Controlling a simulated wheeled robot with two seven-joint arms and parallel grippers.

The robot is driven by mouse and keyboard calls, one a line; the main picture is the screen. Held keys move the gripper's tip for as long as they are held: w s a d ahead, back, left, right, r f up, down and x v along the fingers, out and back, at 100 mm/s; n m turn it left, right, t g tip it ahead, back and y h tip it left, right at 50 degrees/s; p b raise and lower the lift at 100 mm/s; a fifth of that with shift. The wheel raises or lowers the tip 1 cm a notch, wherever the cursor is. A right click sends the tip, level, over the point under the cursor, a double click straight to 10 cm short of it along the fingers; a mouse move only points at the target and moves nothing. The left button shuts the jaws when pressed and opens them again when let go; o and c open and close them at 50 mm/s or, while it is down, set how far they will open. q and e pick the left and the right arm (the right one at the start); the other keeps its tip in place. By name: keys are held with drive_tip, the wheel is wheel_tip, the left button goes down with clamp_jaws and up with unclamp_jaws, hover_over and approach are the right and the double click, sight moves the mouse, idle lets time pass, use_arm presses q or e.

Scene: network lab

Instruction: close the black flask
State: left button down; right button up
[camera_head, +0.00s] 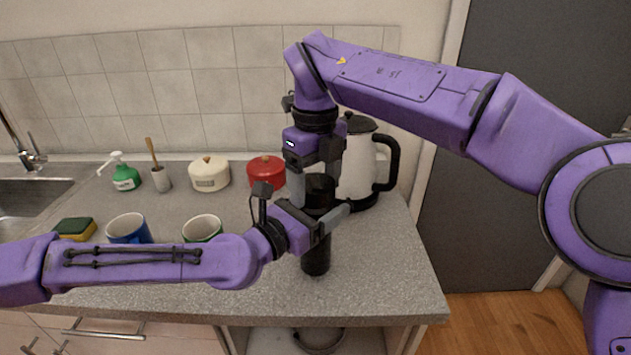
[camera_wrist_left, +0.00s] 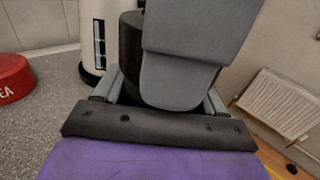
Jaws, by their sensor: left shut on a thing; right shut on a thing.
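The black flask (camera_head: 316,258) stands upright on the grey counter near its front right part. My left gripper (camera_head: 325,217), coming in from the left, is shut around the flask's upper body. My right gripper (camera_head: 317,187) points down from above and is shut on the flask's black cap (camera_head: 318,183), which sits in line with the body. The fingers hide the seam, so I cannot tell how far the cap is turned on. In the left wrist view part of the dark flask (camera_wrist_left: 130,45) shows behind a large grey finger.
A white and black kettle (camera_head: 358,165) stands close behind the flask. The counter's front right corner is clear.

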drive_tip(key=m, duration=0.4)
drive_tip(key=shift+m, duration=0.3)
drive_tip(key=m, duration=0.6)
drive_tip(key=o, duration=1.2)
drive_tip(key=shift+r, duration=3.75)
use_arm(q)
unclamp_jaws()
use_arm(e)
wheel_tip(320, 180, down, 2)
drive_tip(key=shift+f+b, duration=0.1)
drive_tip(key=shift+b, duration=0.95)
use_arm(q)
drive_tip(key=v, duration=1)
drive_tip(key=shift+s+a, duration=0.15)
drive_tip(key=shift+s, duration=0.05)
